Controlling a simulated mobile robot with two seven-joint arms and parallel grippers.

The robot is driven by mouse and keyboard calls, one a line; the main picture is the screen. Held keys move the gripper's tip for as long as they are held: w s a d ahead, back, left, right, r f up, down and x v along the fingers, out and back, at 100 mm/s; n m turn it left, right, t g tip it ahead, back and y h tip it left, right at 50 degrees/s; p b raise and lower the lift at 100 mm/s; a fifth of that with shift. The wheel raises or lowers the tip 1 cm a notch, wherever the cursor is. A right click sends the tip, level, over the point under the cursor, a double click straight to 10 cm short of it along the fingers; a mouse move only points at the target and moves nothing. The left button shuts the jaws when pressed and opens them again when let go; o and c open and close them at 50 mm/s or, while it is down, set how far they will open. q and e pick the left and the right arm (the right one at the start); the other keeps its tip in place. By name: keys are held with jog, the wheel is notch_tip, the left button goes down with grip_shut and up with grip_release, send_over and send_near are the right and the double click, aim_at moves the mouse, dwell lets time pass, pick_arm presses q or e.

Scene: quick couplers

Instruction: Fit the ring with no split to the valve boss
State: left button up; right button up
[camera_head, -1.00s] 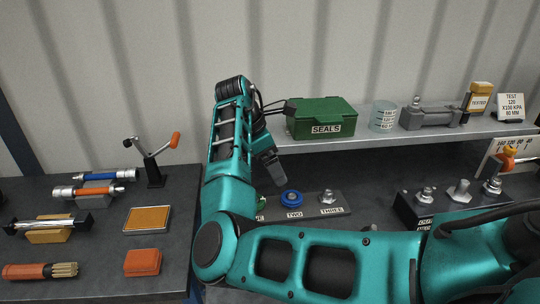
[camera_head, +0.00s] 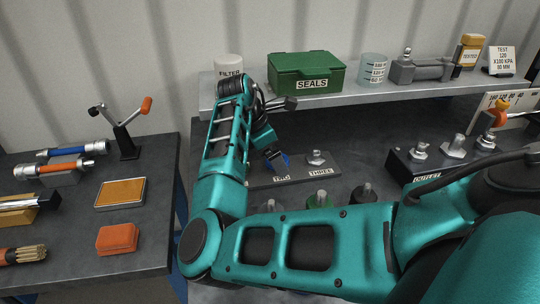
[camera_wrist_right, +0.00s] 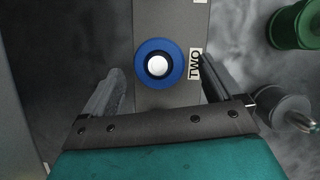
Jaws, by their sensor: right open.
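A blue ring (camera_wrist_right: 159,64) sits around a pale round post on a grey strip, beside the label TWO. No split can be made out in it. My right gripper (camera_wrist_right: 160,76) is open above it, with a finger on each side of the ring. In the head view the gripper (camera_head: 273,154) partly hides the blue ring (camera_head: 284,161). Position THREE holds a bare-looking metal fitting (camera_head: 316,157); position ONE is hidden behind my arm. A dark block (camera_head: 401,165) at the right carries several metal bosses, one near an orange handle (camera_head: 499,107).
A green SEALS box (camera_head: 306,74), a glass beaker (camera_head: 373,68) and a grey clamp-like device (camera_head: 421,69) stand on the shelf above. Dark and green-collared fittings (camera_head: 362,194) stand in front of the strip, partly behind my arm. Tools lie on the left table.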

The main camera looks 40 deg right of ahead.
jog(key=shift+c, duration=0.3)
jog(key=c, duration=1.2)
jog(key=shift+r+p, duration=1.05)
jog(key=shift+p, duration=0.8)
jog(key=shift+r+p, duration=0.85)
jog(key=shift+p, duration=0.15)
jog(key=shift+r, duration=0.1)
jog(key=shift+r, duration=1.9)
